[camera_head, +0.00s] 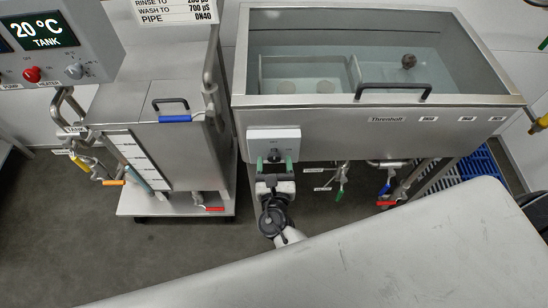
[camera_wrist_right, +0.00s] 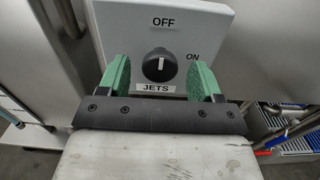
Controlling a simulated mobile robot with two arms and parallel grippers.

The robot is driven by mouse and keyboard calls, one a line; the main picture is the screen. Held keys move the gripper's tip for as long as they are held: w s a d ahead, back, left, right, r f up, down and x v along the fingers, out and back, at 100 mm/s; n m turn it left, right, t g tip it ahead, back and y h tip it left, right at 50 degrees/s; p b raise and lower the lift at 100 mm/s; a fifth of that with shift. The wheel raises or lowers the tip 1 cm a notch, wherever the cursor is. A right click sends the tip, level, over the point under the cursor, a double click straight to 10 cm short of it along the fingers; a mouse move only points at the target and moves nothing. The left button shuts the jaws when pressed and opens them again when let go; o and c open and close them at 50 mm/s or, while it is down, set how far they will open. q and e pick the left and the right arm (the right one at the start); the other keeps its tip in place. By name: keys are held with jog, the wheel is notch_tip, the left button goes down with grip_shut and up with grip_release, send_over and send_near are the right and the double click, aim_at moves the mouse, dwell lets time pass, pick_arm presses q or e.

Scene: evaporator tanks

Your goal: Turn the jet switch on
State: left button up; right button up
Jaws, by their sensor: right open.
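The jet switch is a black round knob (camera_wrist_right: 158,66) on a light grey box (camera_head: 287,133) at the front left of the steel tank. In the right wrist view the box reads OFF above the knob, ON at its right and JETS below. The knob's white mark points up, toward OFF. My right gripper (camera_head: 275,166) has green finger pads. It is open, with one finger (camera_wrist_right: 116,76) left of the knob and the other (camera_wrist_right: 207,82) right of it. Gaps show between pads and knob in the wrist view. My left gripper is not in view.
The water-filled tank (camera_head: 370,125) has a black handle (camera_head: 393,88) on its front rim. A smaller steel tank (camera_head: 165,150) stands at left below a control panel (camera_head: 55,45) reading 20 °C. Valves with coloured levers hang below. A grey surface (camera_head: 400,255) fills the lower right.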

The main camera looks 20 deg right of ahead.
jog(key=shift+w+d, duration=0.15)
jog(key=shift+w, duration=0.45)
jog(key=c, duration=0.9)
